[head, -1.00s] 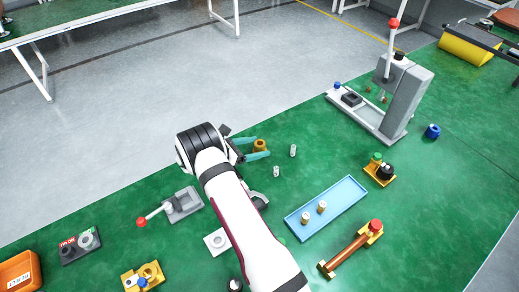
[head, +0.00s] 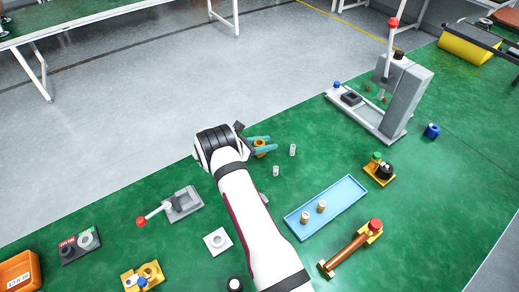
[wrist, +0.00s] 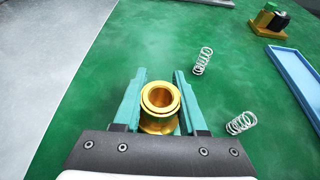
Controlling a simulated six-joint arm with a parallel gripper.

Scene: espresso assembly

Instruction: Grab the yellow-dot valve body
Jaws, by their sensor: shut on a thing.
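A brass valve body (wrist: 160,103), a hollow flanged cylinder, stands on the green table between the teal fingers of my gripper (wrist: 158,108). The fingers are closed on its two sides in the wrist view. In the head view the valve body (head: 259,146) shows between the fingertips of my gripper (head: 260,146), near the table's far edge. It looks upright. I cannot make out a yellow dot on it.
Two springs (wrist: 203,61) (wrist: 241,123) stand or lie close to the right of my gripper. A blue tray (head: 345,193) with two small brass parts (head: 321,206) lies further right. A grey press (head: 395,100) stands at the back right. A grey lever fixture (head: 184,204) stands at left.

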